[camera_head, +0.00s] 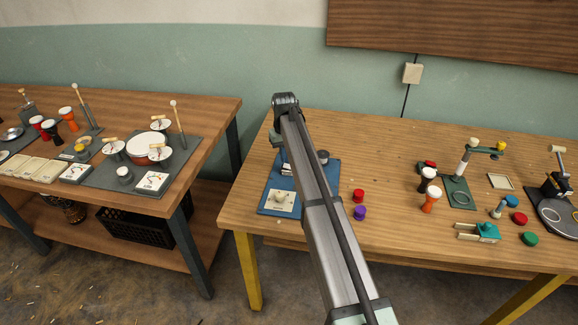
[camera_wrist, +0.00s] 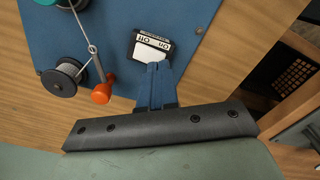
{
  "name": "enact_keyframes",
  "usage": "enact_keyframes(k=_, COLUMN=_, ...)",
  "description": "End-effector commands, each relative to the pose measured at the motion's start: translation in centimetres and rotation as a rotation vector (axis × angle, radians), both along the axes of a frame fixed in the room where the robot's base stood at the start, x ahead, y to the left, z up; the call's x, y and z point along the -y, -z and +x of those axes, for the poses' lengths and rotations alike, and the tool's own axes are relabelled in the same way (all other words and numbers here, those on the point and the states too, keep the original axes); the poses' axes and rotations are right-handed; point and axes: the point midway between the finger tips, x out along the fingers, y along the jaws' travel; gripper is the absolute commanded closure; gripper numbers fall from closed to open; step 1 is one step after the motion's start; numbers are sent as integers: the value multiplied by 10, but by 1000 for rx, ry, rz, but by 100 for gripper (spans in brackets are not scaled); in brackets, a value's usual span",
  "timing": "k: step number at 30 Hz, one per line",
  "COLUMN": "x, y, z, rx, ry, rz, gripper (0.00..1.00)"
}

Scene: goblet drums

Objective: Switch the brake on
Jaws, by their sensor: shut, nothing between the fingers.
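A blue board (camera_head: 300,208) lies on the right-hand table. In the wrist view, the board (camera_wrist: 112,28) carries a small white label plate (camera_wrist: 148,50) with a black edge, marked OFF and ON, its print upside down. My gripper (camera_wrist: 158,68) is shut and empty, its blue fingertips at the plate's lower edge and covering part of it. I cannot tell whether they touch it. An orange-ended piece (camera_wrist: 102,93) stands left of the fingers. The brake's moving part and setting cannot be made out. In the head view my arm hides the gripper and part of the board.
A dark spool (camera_wrist: 63,77) and a thin rod or cord lie left of the fingers. A cream plate with a knob (camera_head: 281,202) is at the board's front. Red (camera_head: 358,195) and purple (camera_head: 360,213) round pieces lie right of the board. Goblet drums (camera_head: 431,199) stand farther right.

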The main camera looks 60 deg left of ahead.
Motion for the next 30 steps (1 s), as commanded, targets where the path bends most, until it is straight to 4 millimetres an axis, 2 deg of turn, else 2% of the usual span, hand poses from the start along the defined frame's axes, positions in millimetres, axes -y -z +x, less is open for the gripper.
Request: enact_keyframes(k=30, x=0, y=6, z=0, rx=0, ry=0, rz=0, gripper=100)
